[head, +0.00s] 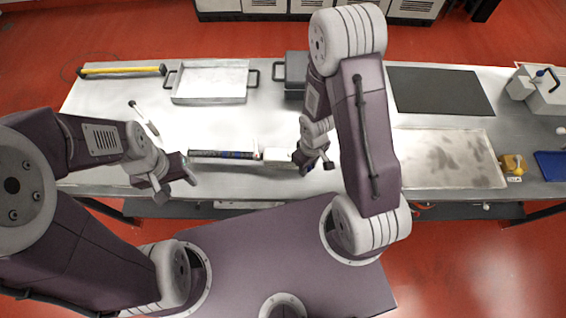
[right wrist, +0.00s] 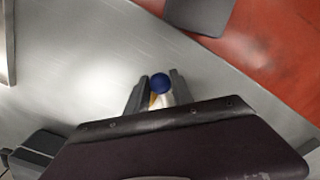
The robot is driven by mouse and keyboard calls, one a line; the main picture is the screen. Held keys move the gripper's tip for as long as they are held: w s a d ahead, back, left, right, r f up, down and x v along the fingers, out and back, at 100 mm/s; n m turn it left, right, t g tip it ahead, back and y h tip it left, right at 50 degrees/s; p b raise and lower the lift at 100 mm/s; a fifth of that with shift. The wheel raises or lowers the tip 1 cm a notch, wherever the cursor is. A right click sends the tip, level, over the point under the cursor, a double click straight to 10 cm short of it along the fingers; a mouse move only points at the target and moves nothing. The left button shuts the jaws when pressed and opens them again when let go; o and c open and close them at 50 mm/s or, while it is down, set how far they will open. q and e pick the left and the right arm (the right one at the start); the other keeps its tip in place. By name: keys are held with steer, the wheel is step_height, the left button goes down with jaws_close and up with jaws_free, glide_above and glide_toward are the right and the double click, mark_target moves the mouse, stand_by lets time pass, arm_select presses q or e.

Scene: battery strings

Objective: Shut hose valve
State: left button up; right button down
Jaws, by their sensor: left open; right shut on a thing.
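My right gripper (head: 316,168) is low over the middle of the bench, by the right end of a long dark strip (head: 222,155). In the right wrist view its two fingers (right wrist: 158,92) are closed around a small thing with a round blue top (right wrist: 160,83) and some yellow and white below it. I cannot tell whether this is the hose valve; in the head view my arm hides it. My left gripper (head: 176,189) is open and empty over the bench's front left edge.
The steel bench (head: 290,185) holds a white tray (head: 210,84), a dark mat (head: 440,91), a stained plate (head: 452,158), a yellow-handled bar (head: 122,70) and a yellow object (head: 513,164). A white device (head: 545,92) with a blue-tipped lever stands far right.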

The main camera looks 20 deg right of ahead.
steer(key=shift+w+d+n, duration=0.25)
steer(key=shift+d+n, duration=0.25)
steer(key=shift+n, duration=0.3)
steer(key=shift+w+d+n+p, duration=0.25)
steer(key=shift+d+n+p, duration=0.1)
steer(key=shift+n+p, duration=0.25)
steer(key=c, duration=1.2)
jaws_free()
steer(key=shift+o, duration=0.2)
steer(key=shift+r, duration=0.1)
